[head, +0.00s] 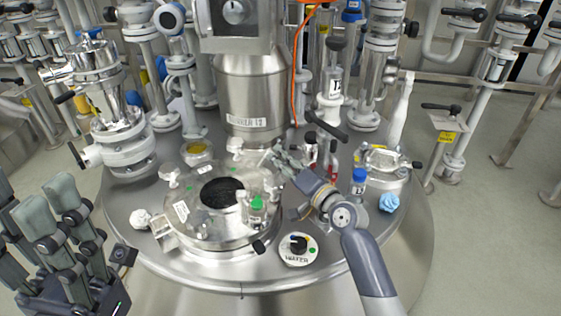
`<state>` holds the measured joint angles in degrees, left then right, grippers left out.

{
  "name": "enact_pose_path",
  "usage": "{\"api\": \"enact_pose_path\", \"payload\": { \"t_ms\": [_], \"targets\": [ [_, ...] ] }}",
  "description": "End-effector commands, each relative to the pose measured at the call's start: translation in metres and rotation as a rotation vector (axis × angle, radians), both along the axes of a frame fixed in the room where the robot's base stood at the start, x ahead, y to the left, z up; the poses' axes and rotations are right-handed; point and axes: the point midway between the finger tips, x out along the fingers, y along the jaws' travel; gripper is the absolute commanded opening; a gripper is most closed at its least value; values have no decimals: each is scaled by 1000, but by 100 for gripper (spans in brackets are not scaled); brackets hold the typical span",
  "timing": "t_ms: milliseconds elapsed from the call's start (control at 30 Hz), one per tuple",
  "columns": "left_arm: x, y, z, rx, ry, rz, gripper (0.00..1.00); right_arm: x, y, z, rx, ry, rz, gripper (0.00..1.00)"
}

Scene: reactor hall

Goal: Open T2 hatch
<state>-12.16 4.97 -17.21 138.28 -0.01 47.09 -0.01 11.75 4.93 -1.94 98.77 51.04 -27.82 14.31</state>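The round metal hatch (181,212) sits on top of the steel vessel, with a dark round area (222,188) in its middle. White clamp knobs stand around its rim, among them one at the left (169,172) and one at the back (236,146). My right gripper (278,160) is at the back right edge of the hatch, by the rim. Its fingers are small and overlap the fittings there, so I cannot tell whether they touch or grip anything. My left gripper (45,222) is at the lower left, away from the hatch, with its fingers spread and empty.
A small green-capped bottle (257,210) stands on the hatch's right side. The stirrer column (252,95) rises behind it. Pipes and valves crowd the back.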

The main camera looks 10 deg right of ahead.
Motion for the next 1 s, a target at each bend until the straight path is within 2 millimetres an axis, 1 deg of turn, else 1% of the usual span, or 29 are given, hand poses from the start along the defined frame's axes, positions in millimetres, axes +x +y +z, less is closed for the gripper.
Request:
{"api": "enact_pose_path", "payload": {
  "t_ms": [133,400,433,467,500,567,1000],
  "targets": [
    [1,0,1,1,-7,0,48,8,4,0,0,0,0,31],
    [1,-1,2,1,-8,0,48,9,4,0,0,1,1,31],
    [1,0,2,1,-8,0,48,9,4,0,0,1,1,28],
    [1,0,2,1,-8,0,48,9,4,0,0,1,1,22],
    [1,0,2,1,-8,0,48,9,4,0,0,1,1,12],
    [1,0,2,1,-9,0,48,9,4,0,0,1,1,0],
    [0,0,4,0,-13,0,48,9,4,3,2,-2,1,0]
  ]
}}
